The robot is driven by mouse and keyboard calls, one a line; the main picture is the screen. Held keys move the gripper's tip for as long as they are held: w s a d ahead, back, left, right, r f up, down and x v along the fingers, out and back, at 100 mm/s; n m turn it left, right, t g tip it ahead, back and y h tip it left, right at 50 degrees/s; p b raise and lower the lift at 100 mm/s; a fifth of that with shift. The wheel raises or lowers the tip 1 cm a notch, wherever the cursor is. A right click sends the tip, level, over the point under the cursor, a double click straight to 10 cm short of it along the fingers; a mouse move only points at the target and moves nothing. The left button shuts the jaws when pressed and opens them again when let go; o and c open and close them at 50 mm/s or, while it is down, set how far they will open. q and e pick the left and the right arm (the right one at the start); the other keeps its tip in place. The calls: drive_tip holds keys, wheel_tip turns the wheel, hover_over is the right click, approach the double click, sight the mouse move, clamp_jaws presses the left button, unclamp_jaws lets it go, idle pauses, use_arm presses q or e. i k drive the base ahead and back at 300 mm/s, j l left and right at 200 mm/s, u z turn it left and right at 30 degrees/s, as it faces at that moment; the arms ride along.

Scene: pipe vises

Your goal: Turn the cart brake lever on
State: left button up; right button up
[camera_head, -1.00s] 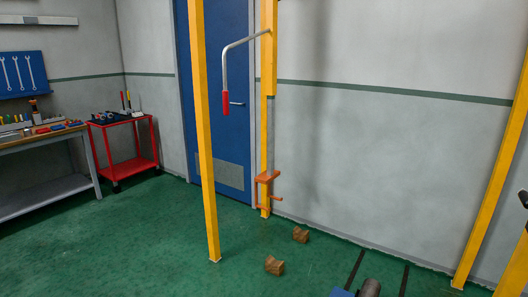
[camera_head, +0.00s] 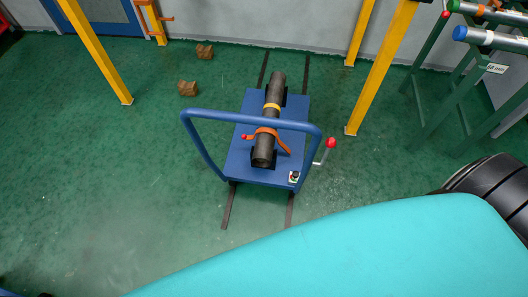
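A blue cart (camera_head: 240,152) stands on the green floor in the middle of the head view, with a raised blue push handle (camera_head: 250,117) at its near end. A lever with a red knob (camera_head: 331,143) and a pale rod sticks up at the cart's right side by the handle. I take it for the brake lever; whether it is on or off cannot be told. A small plate with a red and green mark (camera_head: 294,177) is at the deck's near right corner. Neither of my grippers is in view.
A dark pipe (camera_head: 265,145) lies on the cart under orange straps. Dark floor strips (camera_head: 228,206) run beneath it. Yellow posts (camera_head: 380,75) stand beyond, two wooden blocks (camera_head: 188,88) lie left, and a green pipe rack (camera_head: 425,90) stands right.

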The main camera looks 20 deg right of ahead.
sight(331, 143)
drive_tip(key=z, duration=1.4)
